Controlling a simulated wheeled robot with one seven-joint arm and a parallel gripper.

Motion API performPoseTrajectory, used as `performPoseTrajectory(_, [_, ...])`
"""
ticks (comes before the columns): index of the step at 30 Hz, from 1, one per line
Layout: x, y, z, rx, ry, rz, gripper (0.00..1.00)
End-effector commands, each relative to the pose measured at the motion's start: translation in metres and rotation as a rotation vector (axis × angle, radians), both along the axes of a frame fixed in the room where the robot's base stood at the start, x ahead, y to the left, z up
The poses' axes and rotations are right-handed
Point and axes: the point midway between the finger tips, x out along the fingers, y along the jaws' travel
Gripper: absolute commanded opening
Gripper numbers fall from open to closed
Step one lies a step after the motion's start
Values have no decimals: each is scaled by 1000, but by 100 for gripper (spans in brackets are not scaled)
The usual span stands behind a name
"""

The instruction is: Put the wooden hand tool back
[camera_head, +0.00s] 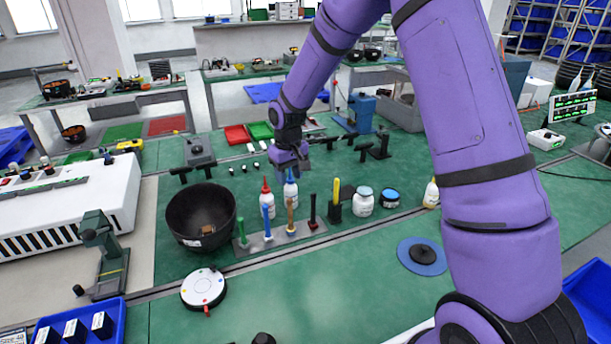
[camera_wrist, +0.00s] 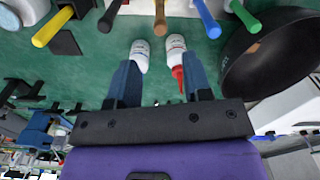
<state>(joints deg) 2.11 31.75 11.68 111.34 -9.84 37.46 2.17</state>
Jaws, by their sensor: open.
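A green-handled tool (camera_head: 242,231) is at the strip's left end. In the wrist view the wooden tool (camera_wrist: 160,18) shows at the top edge, partly cut off. My gripper (camera_wrist: 160,80) is open, with nothing held between its fingers. In the head view my gripper (camera_head: 291,168) is behind the rack, above the bottles, apart from the wooden tool; its fingertips are hard to make out there.
A red-capped bottle (camera_head: 266,201) and a blue-capped bottle (camera_head: 290,192) stand behind the rack. A black bowl (camera_head: 202,216) is left of it. A yellow-handled tool (camera_head: 337,192) and white jar (camera_head: 363,205) are right. The green mat in front is mostly clear.

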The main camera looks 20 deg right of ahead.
Motion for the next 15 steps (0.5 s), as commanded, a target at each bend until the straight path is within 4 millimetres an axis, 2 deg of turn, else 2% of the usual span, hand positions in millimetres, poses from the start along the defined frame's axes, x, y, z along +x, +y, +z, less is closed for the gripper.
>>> performPoseTrajectory(5, [-1, -1, 5, -1, -3, 0, 46])
performPoseTrajectory(8, [-6, -3, 19, -6, -16, -5, 46])
performPoseTrajectory(11, [-16, -8, 46, -15, -41, -13, 46])
performPoseTrajectory(15, [-40, -17, 91, -28, -82, -32, 46])
